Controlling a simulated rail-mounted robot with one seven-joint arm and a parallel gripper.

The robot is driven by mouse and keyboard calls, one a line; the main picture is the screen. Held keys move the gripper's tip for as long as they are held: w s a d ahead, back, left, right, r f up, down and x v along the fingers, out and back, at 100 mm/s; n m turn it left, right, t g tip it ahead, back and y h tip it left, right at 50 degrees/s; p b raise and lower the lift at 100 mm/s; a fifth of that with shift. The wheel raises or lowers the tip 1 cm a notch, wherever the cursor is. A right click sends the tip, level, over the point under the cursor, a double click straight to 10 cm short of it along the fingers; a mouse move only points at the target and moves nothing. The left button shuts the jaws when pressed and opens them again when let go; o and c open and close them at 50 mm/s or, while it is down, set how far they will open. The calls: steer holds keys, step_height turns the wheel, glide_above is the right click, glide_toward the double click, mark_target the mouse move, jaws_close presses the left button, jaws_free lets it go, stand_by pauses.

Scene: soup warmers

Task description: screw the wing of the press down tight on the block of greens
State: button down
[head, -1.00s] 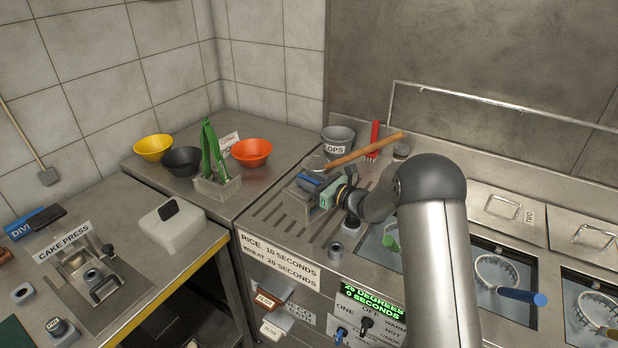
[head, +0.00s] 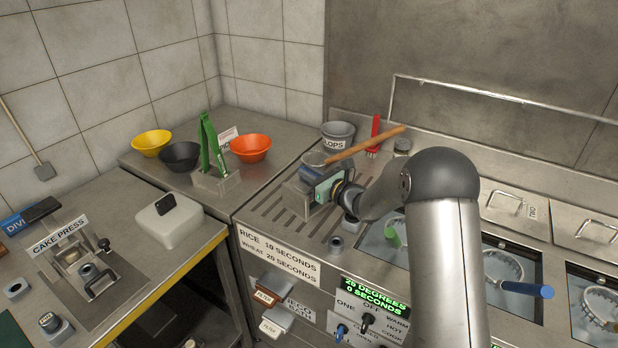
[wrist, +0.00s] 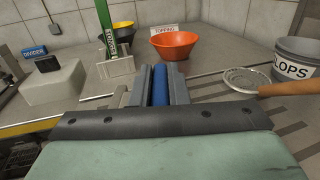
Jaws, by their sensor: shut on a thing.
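I cannot make out a block of greens; a small pale-floored recess shows at the press's back. My gripper (wrist: 160,92) is far to the right of the press, above the slotted drain area. Its fingers are shut on a blue bar-like thing (wrist: 160,80), which points away from me. What the blue thing belongs to is hidden.
A white box (head: 168,222) stands right of the press. Yellow (head: 151,143), black (head: 180,156) and orange (head: 250,148) bowls and a green-handled tool (head: 212,145) stand behind.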

steer(key=c, duration=1.4)
jaws_free()
steer(key=shift+r, duration=0.15)
steer(key=shift+r, duration=0.3)
steer(key=r, duration=0.1)
steer(key=r+b, duration=0.1)
steer(key=r, duration=0.1)
steer(key=shift+s, duration=0.2)
steer(key=s+d+r+b, duration=0.2)
steer(key=s+d+r, duration=0.1)
steer(key=s+r, duration=0.6)
steer(key=s, duration=0.4)
steer(key=shift+d, duration=0.4)
steer(key=shift+r, duration=0.1)
